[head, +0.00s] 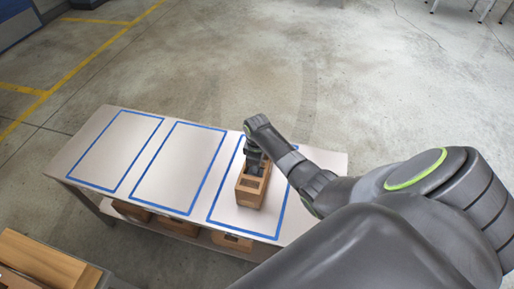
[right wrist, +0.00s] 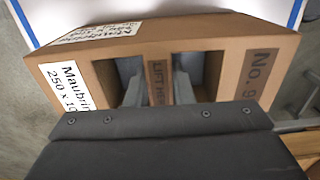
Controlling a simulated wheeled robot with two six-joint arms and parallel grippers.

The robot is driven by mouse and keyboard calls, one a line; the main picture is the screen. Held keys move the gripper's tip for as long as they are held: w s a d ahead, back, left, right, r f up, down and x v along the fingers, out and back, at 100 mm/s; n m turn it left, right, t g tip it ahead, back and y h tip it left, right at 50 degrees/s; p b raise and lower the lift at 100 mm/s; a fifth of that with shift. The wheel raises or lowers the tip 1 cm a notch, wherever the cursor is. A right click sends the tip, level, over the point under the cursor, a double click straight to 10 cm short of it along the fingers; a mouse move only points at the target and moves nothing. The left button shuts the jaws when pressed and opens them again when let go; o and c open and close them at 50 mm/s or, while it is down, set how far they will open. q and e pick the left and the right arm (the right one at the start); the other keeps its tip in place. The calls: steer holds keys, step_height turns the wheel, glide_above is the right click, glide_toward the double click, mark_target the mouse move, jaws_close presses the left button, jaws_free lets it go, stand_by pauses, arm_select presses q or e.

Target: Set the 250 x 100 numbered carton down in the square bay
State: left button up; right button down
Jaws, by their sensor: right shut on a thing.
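The brown carton (head: 250,192) is upright over the right-hand blue-outlined bay (head: 224,205) on the pale table; I cannot tell whether its base touches. In the right wrist view the carton (right wrist: 215,40) shows a white label reading "250 x 10", partly cut off, and a dark "No. 9" mark. My right gripper (head: 254,165) is shut on the strip marked "LIFT HERE" between two openings in the carton. Its fingers (right wrist: 158,88) reach into those openings in the wrist view. The three bays all look longer than wide from here. My left gripper is out of view.
The middle bay (head: 180,165) and left bay (head: 115,150) are empty. Several brown cartons (head: 232,242) sit on the shelf below the table. More brown boxes (head: 45,262) stand at the lower left. Open concrete floor (head: 240,65) lies beyond the table.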

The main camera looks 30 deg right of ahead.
steer(key=shift+f, duration=0.2)
stand_by(0.3)
steer(key=c, duration=1.2)
jaws_free()
steer(key=shift+o, duration=0.2)
